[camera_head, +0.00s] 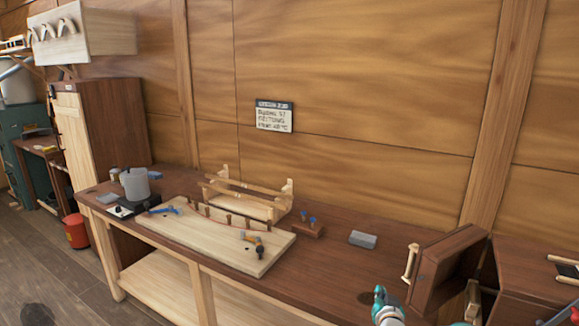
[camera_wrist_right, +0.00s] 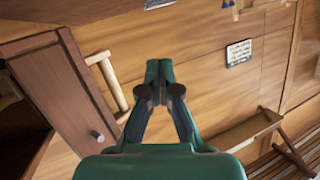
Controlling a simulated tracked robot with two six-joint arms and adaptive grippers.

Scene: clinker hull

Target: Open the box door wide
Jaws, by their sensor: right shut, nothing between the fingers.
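The box door (camera_head: 432,270) is a dark brown wooden panel at the right end of the bench, with a pale bar handle (camera_head: 409,263) on its left side. It stands out at an angle beside a brown wooden box (camera_head: 530,265); how far it is open is hard to tell. My right gripper (camera_head: 380,294), teal, is shut and empty, in front of and left of the door, apart from the handle. In the right wrist view, the closed fingertips (camera_wrist_right: 158,75) are right of the handle (camera_wrist_right: 107,80) and door panel (camera_wrist_right: 72,92). My left gripper is out of view.
The dark bench (camera_head: 330,270) holds a grey block (camera_head: 363,240), a pale work board (camera_head: 215,238) with tools, a wooden rack (camera_head: 250,195) and a grey pot (camera_head: 135,184). A plank wall with a sign (camera_head: 274,116) stands behind. Bench left of the gripper is mostly clear.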

